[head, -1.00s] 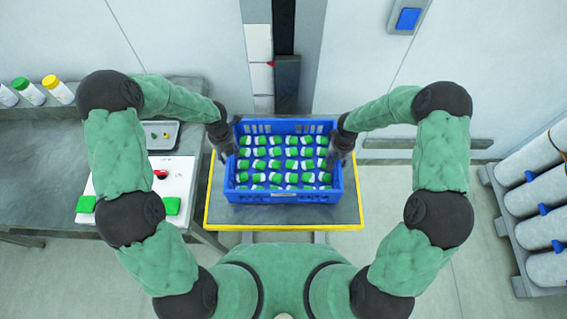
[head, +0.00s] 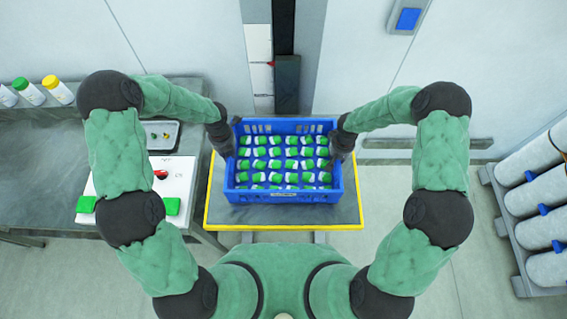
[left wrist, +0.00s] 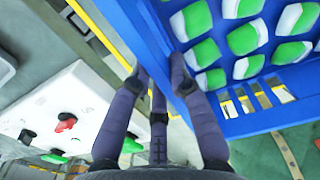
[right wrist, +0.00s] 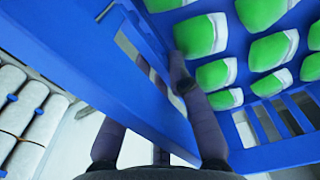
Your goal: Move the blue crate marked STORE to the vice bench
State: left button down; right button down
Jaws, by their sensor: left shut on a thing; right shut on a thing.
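The blue crate (head: 283,198) is in the middle of the head view, over a grey-topped stand with a yellow edge. It holds rows of green-and-white pieces. A small label on its near side is too small to read. My left gripper (head: 229,148) is shut on the crate's left wall, with fingers on both sides of it in the left wrist view (left wrist: 160,68). My right gripper (head: 338,150) is shut on the right wall; in the right wrist view one finger is inside the crate and the other is partly hidden by the wall (right wrist: 150,110). I cannot tell whether the crate touches the stand.
The yellow-edged stand (head: 335,216) shows around the crate. A grey bench (head: 50,165) at left holds bottles, a small tray and a white panel (head: 165,190) with red and green parts. A rack of grey cylinders (head: 540,185) stands at right. Walls close the back.

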pick_arm(q)
jog(key=shift+w+r, duration=0.1)
jog(key=shift+r, duration=0.1)
pick_arm(e)
jog(key=shift+w+r, duration=0.1)
jog(key=shift+r, duration=0.15)
